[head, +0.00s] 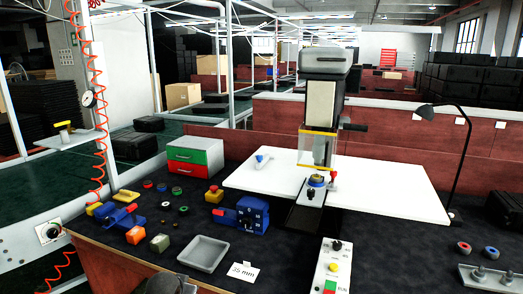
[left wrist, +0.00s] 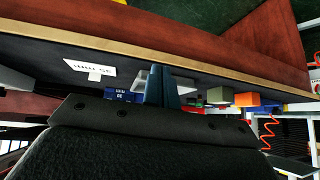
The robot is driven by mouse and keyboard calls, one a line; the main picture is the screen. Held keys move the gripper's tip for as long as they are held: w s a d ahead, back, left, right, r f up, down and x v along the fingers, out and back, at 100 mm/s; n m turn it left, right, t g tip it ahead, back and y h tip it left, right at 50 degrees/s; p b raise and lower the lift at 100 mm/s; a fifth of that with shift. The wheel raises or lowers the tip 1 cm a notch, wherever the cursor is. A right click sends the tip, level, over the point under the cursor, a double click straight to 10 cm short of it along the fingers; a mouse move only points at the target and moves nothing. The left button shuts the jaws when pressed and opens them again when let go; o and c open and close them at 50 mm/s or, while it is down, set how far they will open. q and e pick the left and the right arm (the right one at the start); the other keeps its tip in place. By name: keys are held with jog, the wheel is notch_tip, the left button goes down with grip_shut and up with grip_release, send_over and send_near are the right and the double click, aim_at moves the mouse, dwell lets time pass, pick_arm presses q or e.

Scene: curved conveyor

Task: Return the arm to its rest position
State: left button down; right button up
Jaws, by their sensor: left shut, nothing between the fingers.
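My left gripper (left wrist: 161,86) shows in the left wrist view as two dark teal fingers closed together, with nothing between them. It is close to the front edge of the workbench (left wrist: 215,61), which looks upside down in that view. A dark part at the bottom edge of the head view seems to be my own arm; the fingers cannot be made out there. My right gripper is in neither view.
A grey tray (head: 204,253) and a "35 mm" card (head: 243,271) lie near the bench's front edge. Blue clamps (head: 250,214), small blocks and a button box (head: 331,270) stand around. A press (head: 322,110) rises behind; a lamp (head: 462,160) stands right.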

pick_arm(q)
jog(key=s+d+f+g, duration=0.2)
jog(key=s+f, duration=0.5)
jog(key=s, duration=0.7)
jog(key=s+d+f+g, duration=0.2)
jog(key=s+d+f, duration=0.2)
jog(key=s, duration=0.9)
jog(key=s+d+f+g, duration=0.2)
jog(key=s+f, duration=0.9)
jog(key=s, duration=0.3)
jog(key=shift+s+d+n+g, duration=0.3)
jog(key=shift+d, duration=0.1)
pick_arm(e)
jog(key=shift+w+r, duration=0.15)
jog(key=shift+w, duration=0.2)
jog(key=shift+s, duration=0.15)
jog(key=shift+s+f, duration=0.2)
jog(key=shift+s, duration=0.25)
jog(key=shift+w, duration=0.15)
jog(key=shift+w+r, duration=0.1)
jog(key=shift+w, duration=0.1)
